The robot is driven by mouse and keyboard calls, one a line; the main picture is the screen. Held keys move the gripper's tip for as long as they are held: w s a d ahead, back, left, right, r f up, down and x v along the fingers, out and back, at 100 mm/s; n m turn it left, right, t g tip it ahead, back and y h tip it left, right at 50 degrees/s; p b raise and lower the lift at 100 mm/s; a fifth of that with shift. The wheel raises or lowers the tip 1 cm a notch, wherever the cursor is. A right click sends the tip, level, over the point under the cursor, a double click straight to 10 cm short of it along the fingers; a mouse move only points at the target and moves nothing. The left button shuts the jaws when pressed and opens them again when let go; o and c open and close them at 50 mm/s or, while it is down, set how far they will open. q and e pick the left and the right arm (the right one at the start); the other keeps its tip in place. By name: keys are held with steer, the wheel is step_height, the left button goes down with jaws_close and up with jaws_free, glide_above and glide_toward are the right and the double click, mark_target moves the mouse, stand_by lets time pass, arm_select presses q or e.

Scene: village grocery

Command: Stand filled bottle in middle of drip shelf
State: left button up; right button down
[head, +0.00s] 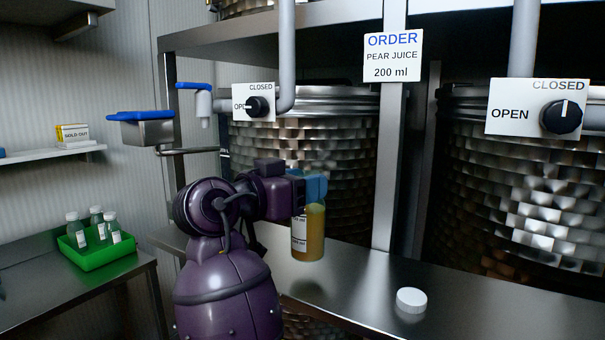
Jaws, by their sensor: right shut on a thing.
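The filled bottle (311,236) holds amber-yellow liquid and has a white label on its side. My right gripper (315,187), with blue fingers, is shut on it near its top and hides its neck. The bottle is upright over the steel drip shelf (480,315), in front of a metal vat. A faint reflection shows below it on the shelf, with a gap that suggests it hangs slightly above the surface. My left gripper is not in view.
A white cap (410,300) lies on the shelf to the right. A steel post with an order sign (393,57) reading pear juice 200 ml stands behind. A green crate (92,253) with small bottles sits on the left counter. A blue-handled tap (195,87) is at left.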

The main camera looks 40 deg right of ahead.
mark_target(308, 216)
steer(key=shift+f, duration=1.6)
steer(key=shift+c, duration=2.4)
jaws_free()
